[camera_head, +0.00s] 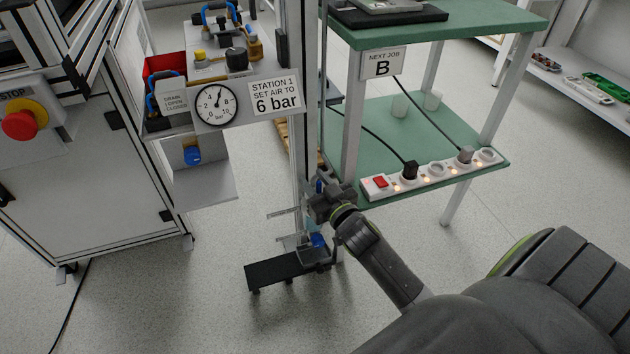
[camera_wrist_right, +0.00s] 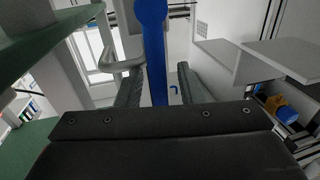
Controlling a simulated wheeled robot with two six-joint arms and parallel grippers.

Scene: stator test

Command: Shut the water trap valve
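A blue lever bar (camera_wrist_right: 154,55) runs between the two fingers of my right gripper (camera_wrist_right: 160,85) in the right wrist view, with a gap on each side. The fingers are apart and not closed on the bar. In the head view my right gripper (camera_head: 322,200) is beside the upright post, left of the green shelf, and hides most of whatever is there. My left gripper is not in view.
A pressure gauge (camera_head: 216,104) and a 6 bar sign (camera_head: 275,97) are on the station. A power strip (camera_head: 432,174) lies on the green shelf (camera_head: 385,125). A dark footplate (camera_head: 275,272) is on the floor below my gripper. A red stop button (camera_head: 20,125) is at left.

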